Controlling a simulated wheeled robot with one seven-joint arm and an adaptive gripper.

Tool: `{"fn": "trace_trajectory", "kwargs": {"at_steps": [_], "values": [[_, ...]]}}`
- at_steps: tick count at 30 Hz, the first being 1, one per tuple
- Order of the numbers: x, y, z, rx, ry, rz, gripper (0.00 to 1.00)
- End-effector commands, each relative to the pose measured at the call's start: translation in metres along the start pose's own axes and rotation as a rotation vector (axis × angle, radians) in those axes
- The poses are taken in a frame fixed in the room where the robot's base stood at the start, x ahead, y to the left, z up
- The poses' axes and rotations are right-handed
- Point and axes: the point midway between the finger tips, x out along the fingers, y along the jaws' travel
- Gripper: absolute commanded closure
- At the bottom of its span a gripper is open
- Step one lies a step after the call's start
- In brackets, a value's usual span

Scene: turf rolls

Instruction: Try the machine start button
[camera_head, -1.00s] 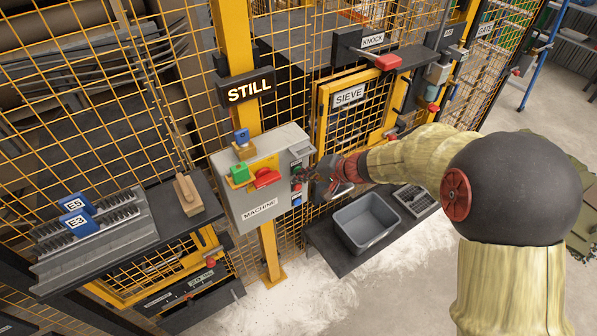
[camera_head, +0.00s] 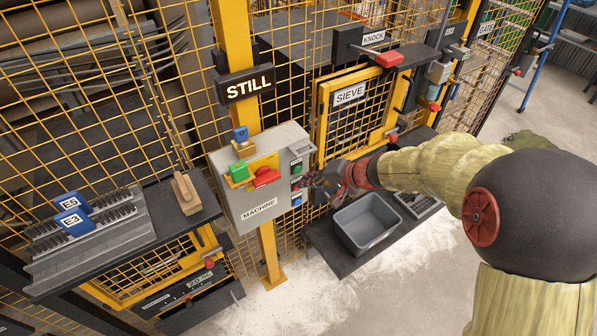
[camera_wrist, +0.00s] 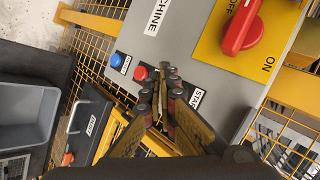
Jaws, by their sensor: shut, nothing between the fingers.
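The grey machine box (camera_head: 245,206) hangs on a yellow post. Its yellow plate carries a red rotary switch (camera_head: 266,177), also large in the wrist view (camera_wrist: 240,25). In the wrist view a blue button (camera_wrist: 116,60) and a red button (camera_wrist: 139,72) show, and a label (camera_wrist: 196,97) reading "STA…" is partly covered. My gripper (camera_wrist: 168,78) is shut and empty, its fingertips at the panel beside that label. The start button is hidden behind the fingers; I cannot tell whether they touch it. The sign (camera_head: 245,86) reads STILL.
A grey bin (camera_head: 364,225) stands on a dark shelf below my gripper. The yellow SIEVE door (camera_head: 350,110) and mesh fence are behind. Open floor lies at right.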

Motion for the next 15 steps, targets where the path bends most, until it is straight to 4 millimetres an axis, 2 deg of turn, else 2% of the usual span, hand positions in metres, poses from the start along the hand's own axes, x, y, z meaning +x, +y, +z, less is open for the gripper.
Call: {"fn": "trace_trajectory", "kwargs": {"at_steps": [6, 15], "values": [[-0.013, 0.012, 0.011, 0.001, 0.001, 0.0, 1.0], [-0.026, 0.02, 0.02, 0.0, -0.001, 0.001, 1.0]]}}
